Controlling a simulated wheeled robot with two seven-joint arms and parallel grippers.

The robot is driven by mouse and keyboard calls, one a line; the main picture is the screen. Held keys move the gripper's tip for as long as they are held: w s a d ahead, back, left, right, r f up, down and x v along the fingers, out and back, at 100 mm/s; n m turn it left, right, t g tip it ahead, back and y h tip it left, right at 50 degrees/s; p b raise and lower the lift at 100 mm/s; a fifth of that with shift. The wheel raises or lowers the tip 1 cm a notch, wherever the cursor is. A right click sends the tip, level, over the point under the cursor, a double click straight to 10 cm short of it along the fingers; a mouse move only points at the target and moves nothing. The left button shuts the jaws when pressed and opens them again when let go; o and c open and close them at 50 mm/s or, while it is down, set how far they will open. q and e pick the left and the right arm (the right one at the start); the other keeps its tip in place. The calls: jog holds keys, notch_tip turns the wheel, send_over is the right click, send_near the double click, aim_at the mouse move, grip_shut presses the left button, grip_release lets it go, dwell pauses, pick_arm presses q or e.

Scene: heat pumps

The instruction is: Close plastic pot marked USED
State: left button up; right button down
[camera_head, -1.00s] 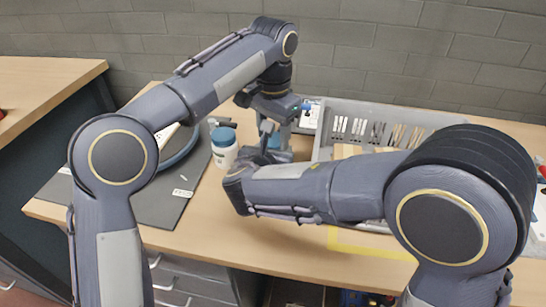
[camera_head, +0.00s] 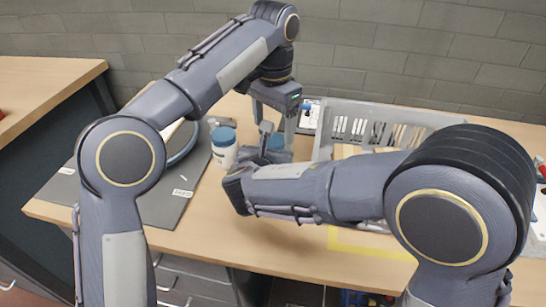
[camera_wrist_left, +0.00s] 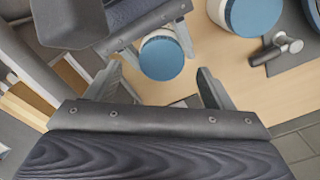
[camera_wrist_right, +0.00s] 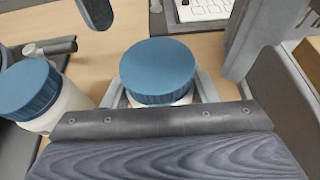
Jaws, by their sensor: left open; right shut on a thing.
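A white pot with a blue lid (camera_wrist_right: 158,72) stands upright between the fingers of my right gripper (camera_wrist_right: 160,90), which is shut on its body. The lid sits on top of the pot; how tightly, I cannot tell. In the head view this lid (camera_head: 275,142) shows behind my right wrist. My left gripper (camera_head: 277,127) is open and empty, pointing down above the lid. In the left wrist view the lid (camera_wrist_left: 161,58) lies between and beyond the open fingertips, apart from them. A second blue-lidded white pot (camera_head: 223,148) stands to the left. No USED marking is readable.
A grey crate (camera_head: 375,112) stands right of the pots at the back. A dark mat (camera_head: 160,205) lies at the left, and a metal tool (camera_wrist_left: 277,50) rests by the second pot. The front of the wooden table (camera_head: 215,225) is clear.

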pick_arm(q)
jog(key=shift+w+a+r, duration=0.1)
jog(key=shift+a+r, duration=0.05)
jog(key=shift+r, duration=2.25)
pick_arm(e)
jog(key=shift+c, duration=2.3)
grip_release()
jog(key=p+v, duration=0.1)
jog(key=v, duration=0.7)
jog(key=shift+f, duration=0.1)
pick_arm(q)
jog(key=shift+r, duration=0.6)
pick_arm(e)
jog(key=shift+w, duration=0.1)
